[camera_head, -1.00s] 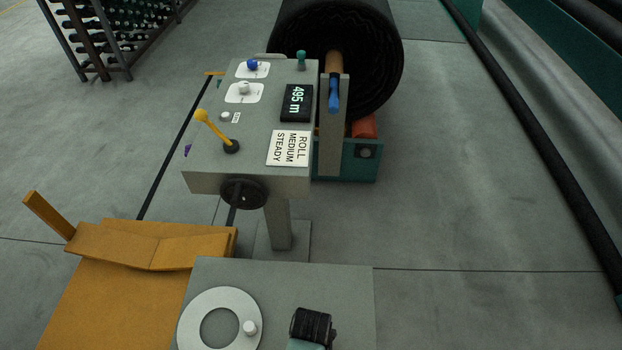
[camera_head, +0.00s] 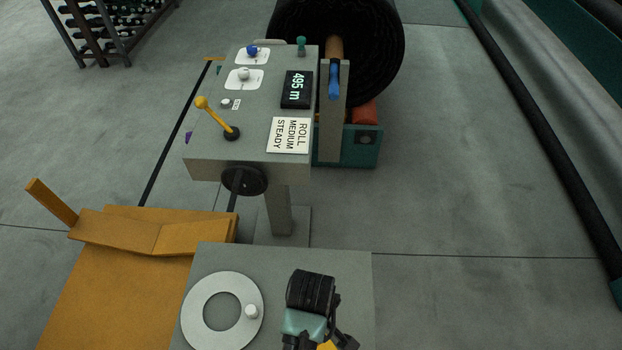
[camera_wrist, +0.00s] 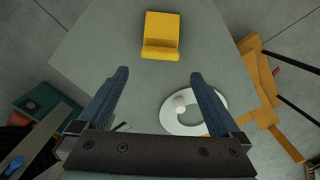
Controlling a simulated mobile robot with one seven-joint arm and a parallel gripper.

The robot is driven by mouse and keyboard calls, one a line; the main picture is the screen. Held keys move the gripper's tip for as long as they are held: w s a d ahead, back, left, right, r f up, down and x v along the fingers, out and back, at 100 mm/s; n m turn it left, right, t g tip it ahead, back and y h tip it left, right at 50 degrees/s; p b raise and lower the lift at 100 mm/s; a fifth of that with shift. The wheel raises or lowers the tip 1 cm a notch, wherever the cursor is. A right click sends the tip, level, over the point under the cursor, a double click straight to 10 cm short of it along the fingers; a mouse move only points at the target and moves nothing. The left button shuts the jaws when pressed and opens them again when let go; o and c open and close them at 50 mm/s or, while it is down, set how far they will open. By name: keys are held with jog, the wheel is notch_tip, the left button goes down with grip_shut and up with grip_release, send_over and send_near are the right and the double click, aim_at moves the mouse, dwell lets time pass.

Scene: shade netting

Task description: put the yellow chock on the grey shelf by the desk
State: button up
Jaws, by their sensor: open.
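The yellow chock (camera_wrist: 161,36) lies on a grey flat top (camera_wrist: 140,62) in the wrist view, near the upper edge of the picture. A small yellow piece, probably the chock, shows at the bottom edge of the head view (camera_head: 327,346), partly hidden by my arm's end. My gripper (camera_wrist: 160,74) is open and empty, its blue fingers either side of the chock's line, with the chock beyond the fingertips. The control desk (camera_head: 255,120) with dials and a yellow lever stands ahead in the head view. I cannot tell whether the grey top is the named shelf.
A white ring with a knob (camera_head: 187,312) lies on the grey top, left of my arm. An orange-yellow stand (camera_head: 90,290) adjoins on the left. A large black roll (camera_head: 375,60) is behind the desk. Floor to the right is clear up to a long black bar (camera_head: 560,165).

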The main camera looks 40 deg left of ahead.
jog(key=shift+r, duration=1)
jog(key=w+r+m+t+y, duration=0.2)
jog(key=w+r+m+t, duration=0.45)
jog(key=w+r, duration=1.15)
jog(key=w+d+r+m+t, duration=0.1)
jog(key=w+r+t, duration=0.25)
jog(key=r, duration=0.45)
jog(key=w+d+r+m+t, duration=0.15)
jog(key=r+t, duration=0.25)
jog(key=r, duration=0.4)
jog(key=s+d+r+m+t, duration=0.1)
jog(key=d+r+m+t, duration=0.2)
jog(key=r, duration=0.9)
jog(key=s+d+r+t, duration=0.1)
jog(key=d+r+t, duration=0.3)
jog(key=r, duration=0.8)
jog(key=s+d+r+m+t+h, duration=0.1)
jog(key=s+r+m+t, duration=0.1)
jog(key=s+r, duration=0.3)
jog(key=s+d+r+m+t+h, duration=0.1)
jog(key=s+r+t, duration=0.3)
jog(key=r, duration=0.4)
jog(key=shift+s+d+r+m, duration=0.15)
jog(key=shift+s+d+m, duration=0.3)
jog(key=shift+s, duration=0.3)
